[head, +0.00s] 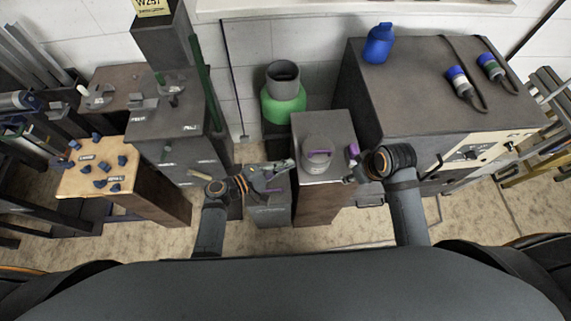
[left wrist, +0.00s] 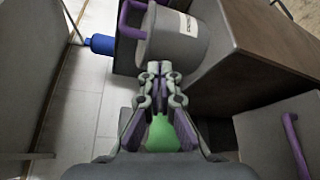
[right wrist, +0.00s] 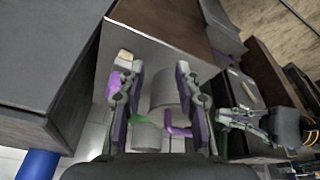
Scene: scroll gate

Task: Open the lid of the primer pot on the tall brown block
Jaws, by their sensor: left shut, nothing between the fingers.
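The grey primer pot (head: 318,158) stands on the tall brown block (head: 318,203), with a purple handle (head: 353,151) at its right side. My left gripper (head: 290,164) is shut and empty, just left of the pot. In the left wrist view its fingertips (left wrist: 160,70) overlap the lower edge of the pot (left wrist: 190,38); I cannot tell whether they touch. My right gripper (head: 350,178) is to the right of the pot. In the right wrist view it is open (right wrist: 157,75), with the pot (right wrist: 165,95) seen between its fingers. The lid appears closed.
A low grey box (head: 270,212) with a purple handle stands left of the brown block. A green and grey container (head: 284,98) is behind. A large cabinet (head: 410,72) at right carries a blue bottle (head: 378,43) and cables. A block with blue pieces (head: 70,181) is at left.

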